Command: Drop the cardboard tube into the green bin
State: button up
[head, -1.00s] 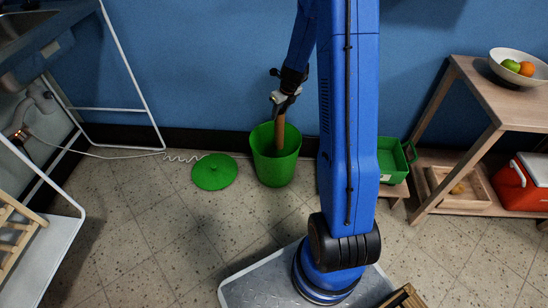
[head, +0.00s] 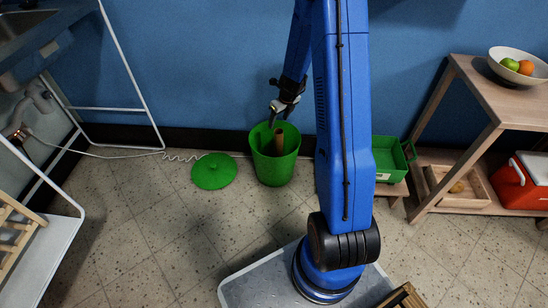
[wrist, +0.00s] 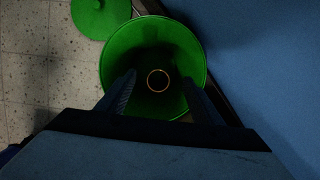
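The green bin (head: 275,165) stands open on the floor against the blue wall. It also shows in the wrist view (wrist: 190,45). The brown cardboard tube (head: 279,141) stands roughly upright inside the bin, its top end near rim height. In the wrist view the tube's round end (wrist: 158,81) shows between my two fingers, deeper down in the bin. My gripper (head: 283,113) is above the bin, with its fingers apart and empty. The tube's lower part is hidden by the bin wall.
A green lid (head: 213,171) lies on the floor left of the bin. A green crate (head: 390,160) sits at the right behind my arm. A wooden shelf (head: 498,112) with a fruit bowl (head: 519,67) stands further right. A white cable (head: 125,153) runs along the wall.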

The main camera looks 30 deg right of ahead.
jog(key=a+v, duration=0.1)
jog(key=v, duration=1.6)
jog(key=shift+d+r, duration=0.2)
jog(key=shift+d, duration=0.3)
